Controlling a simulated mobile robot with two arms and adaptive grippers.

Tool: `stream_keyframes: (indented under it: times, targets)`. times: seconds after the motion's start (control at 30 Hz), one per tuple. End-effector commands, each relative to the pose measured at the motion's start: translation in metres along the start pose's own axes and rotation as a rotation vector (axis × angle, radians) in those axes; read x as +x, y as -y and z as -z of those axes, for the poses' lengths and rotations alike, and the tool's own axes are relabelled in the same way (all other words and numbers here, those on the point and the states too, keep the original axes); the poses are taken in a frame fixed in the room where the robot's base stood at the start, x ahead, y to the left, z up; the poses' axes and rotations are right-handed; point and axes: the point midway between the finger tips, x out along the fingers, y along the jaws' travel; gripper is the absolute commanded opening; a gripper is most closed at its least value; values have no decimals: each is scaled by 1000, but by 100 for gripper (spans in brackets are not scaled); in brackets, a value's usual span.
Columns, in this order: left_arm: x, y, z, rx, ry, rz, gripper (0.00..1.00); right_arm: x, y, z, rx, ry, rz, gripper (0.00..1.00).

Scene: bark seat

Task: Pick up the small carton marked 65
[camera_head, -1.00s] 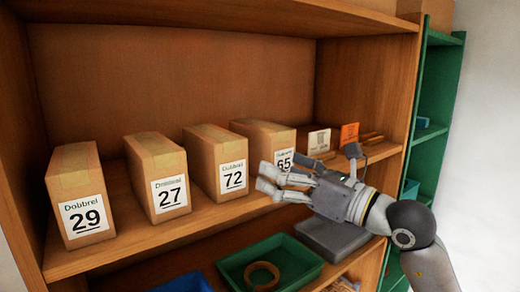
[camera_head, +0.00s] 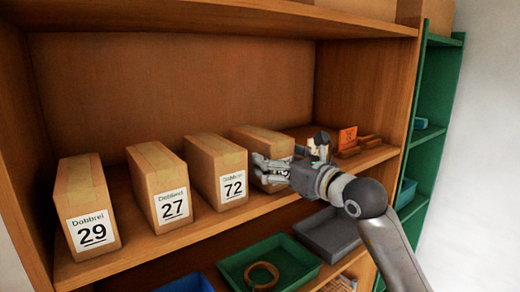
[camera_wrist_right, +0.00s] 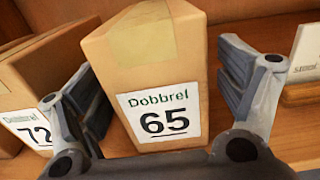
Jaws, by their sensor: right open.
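The small carton marked 65 (camera_head: 262,141) stands on the wooden shelf, the rightmost in a row of brown cartons. Its label is mostly hidden by my gripper in the head view. In the right wrist view the carton (camera_wrist_right: 160,75) shows its label 65 facing the camera. My right gripper (camera_head: 268,172) is open at the carton's front. In the wrist view its fingers (camera_wrist_right: 160,100) stand on either side of the carton, the left one between it and carton 72. I cannot tell whether either finger touches it. My left gripper is not in view.
Carton 72 (camera_head: 217,165) stands close to the left, with cartons 27 (camera_head: 158,185) and 29 (camera_head: 87,204) further left. An orange card (camera_head: 347,138) and wooden pieces lie to the right. A green tray (camera_head: 236,270) and a grey tray (camera_head: 330,236) sit below.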

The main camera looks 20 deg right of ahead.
Motion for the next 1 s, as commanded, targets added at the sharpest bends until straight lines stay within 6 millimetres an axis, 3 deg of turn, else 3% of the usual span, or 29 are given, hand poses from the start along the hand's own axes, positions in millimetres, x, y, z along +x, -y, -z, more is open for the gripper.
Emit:
stream_keyframes:
  times: [0.03,0.2,0.47,0.9,1.0]
  targets:
    - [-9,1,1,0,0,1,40,7,-2,-4,2,-2,-2,89]
    - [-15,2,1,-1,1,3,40,23,-1,-1,2,-1,-2,89]
    - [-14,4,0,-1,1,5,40,25,-1,1,0,0,-1,89]
    - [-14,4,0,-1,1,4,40,25,-1,0,0,0,-1,35]
    - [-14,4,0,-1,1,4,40,25,-1,-1,0,4,-1,34]
